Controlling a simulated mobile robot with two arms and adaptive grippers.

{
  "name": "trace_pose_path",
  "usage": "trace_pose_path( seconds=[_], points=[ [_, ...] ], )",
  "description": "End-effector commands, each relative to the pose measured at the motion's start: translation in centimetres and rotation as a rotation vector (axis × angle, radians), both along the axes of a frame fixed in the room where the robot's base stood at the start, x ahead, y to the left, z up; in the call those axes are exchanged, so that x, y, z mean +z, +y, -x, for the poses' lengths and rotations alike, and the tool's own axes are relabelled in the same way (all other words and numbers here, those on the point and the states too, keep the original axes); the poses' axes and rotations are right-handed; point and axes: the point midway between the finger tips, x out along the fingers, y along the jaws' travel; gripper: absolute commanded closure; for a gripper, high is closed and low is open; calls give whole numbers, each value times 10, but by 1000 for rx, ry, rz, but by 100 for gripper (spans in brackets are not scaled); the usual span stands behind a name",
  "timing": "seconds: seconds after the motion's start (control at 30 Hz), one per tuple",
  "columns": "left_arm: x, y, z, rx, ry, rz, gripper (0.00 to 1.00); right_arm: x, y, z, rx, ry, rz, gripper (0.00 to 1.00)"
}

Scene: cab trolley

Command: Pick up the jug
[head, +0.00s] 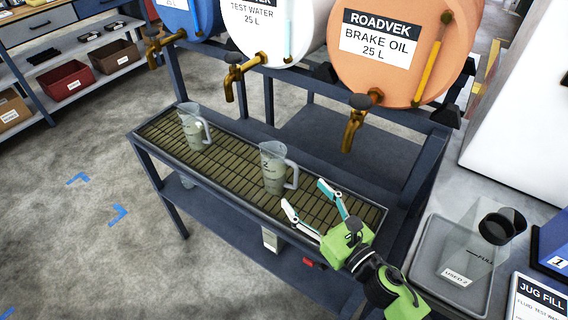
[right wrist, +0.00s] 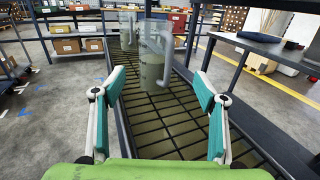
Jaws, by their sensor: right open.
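Two clear jugs stand upright on the slatted drip tray (head: 225,165) of the drum stand. The nearer jug (head: 274,168) is under the space between the white and orange drums, its handle toward the right. The farther jug (head: 193,127) is to its left. My right gripper (head: 312,197) is open and empty, just right of the nearer jug and apart from it. In the right wrist view the nearer jug (right wrist: 155,60) stands ahead, beyond the open fingers (right wrist: 162,112), with the farther jug (right wrist: 128,32) behind it. My left gripper is not in view.
The orange brake oil drum (head: 392,45) has a tap (head: 353,125) above the tray's right end. The test water drum's tap (head: 236,80) hangs farther left. A grey tray (head: 425,265) with a clear container (head: 468,250) is at lower right. Floor at left is clear.

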Motion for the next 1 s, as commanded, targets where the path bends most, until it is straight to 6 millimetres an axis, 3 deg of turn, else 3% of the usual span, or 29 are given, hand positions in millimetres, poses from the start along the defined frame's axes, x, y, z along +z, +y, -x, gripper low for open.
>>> trace_pose_path(
  seconds=[0.33, 0.73, 1.0],
  points=[
    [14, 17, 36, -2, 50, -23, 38, 3, 34, -56, -2, 0, -4, 34],
    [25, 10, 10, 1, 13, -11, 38, 3, 58, -85, -2, 2, -8, 34],
    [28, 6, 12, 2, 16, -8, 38, 0, 73, -107, -2, 1, -5, 34]
  ],
)
